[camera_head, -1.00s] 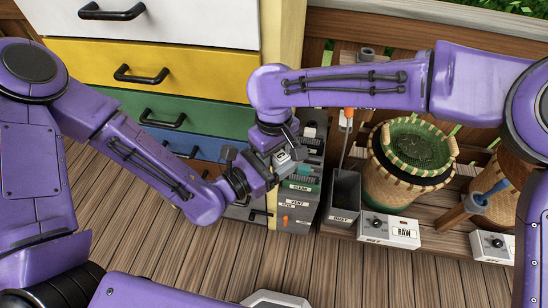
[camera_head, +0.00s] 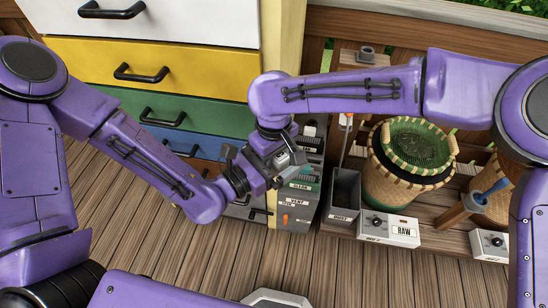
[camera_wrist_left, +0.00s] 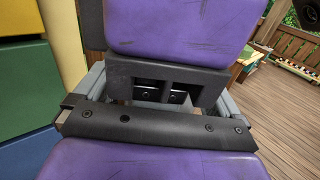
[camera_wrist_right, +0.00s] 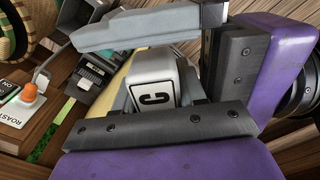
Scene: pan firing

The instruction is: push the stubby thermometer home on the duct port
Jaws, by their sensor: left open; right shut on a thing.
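In the head view the block (camera_head: 297,157) is small and partly hidden among the gripper parts. My left gripper (camera_head: 258,165) is open, close beside the right gripper; its fingers (camera_wrist_left: 155,95) show at both sides in the left wrist view, with nothing seen held. A grey ring (camera_head: 367,52) stands on a wooden block at the back; I cannot tell whether it is the duct port.
A drawer chest (camera_head: 150,75) stands left of the grippers. A grey labelled unit (camera_head: 296,205) and an open dark bin (camera_head: 344,190) lie just right and below. The floor in front is clear.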

